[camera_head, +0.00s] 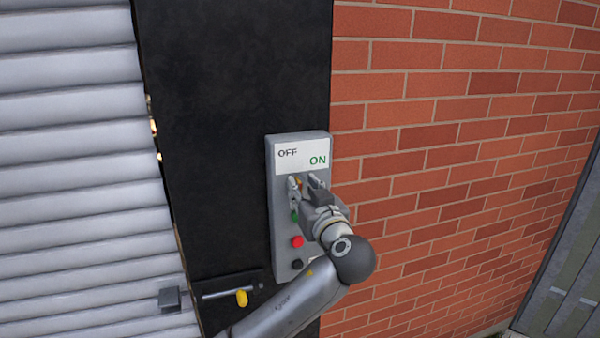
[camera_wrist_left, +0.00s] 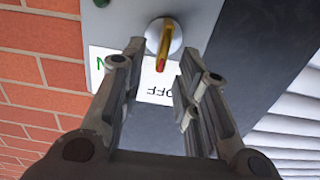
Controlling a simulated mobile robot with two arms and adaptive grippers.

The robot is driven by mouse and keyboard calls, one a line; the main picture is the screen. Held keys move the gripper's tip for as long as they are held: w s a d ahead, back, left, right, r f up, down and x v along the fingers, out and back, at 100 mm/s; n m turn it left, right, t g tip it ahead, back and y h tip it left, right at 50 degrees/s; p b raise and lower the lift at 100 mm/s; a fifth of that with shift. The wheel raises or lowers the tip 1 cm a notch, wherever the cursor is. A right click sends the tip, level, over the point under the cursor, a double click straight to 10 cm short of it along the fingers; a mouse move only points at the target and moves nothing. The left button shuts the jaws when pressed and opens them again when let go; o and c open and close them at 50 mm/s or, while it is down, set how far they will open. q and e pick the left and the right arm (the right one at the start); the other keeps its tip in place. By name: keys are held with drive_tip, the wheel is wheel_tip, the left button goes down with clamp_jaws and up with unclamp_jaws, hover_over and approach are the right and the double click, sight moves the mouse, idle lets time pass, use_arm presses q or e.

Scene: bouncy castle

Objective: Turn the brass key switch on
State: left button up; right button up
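The brass key switch (camera_wrist_left: 162,50) sticks out of a round pale collar on the grey control box (camera_head: 283,233). In the wrist view the key has a red tip and lies between the fingers of my left gripper (camera_wrist_left: 157,62), with gaps on both sides. The fingers are open. In the head view my left gripper (camera_head: 303,181) is at the box just below the OFF and ON label (camera_head: 301,153), and it mostly hides the key. The label also shows upside down in the wrist view (camera_wrist_left: 150,94). My right gripper is not in view.
Below the key the box has a green button (camera_head: 294,216), a red button (camera_head: 297,242) and a black button (camera_head: 297,264). A brick wall (camera_head: 440,130) lies right.

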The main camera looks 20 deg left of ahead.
sight(301, 185)
use_arm(q)
drive_tip(key=p+x, duration=0.1)
drive_tip(key=x, duration=0.1)
drive_tip(key=shift+w+a+r, duration=0.1)
drive_tip(key=shift+w+a, duration=0.45)
drive_tip(key=shift+w, duration=0.25)
clamp_jaws()
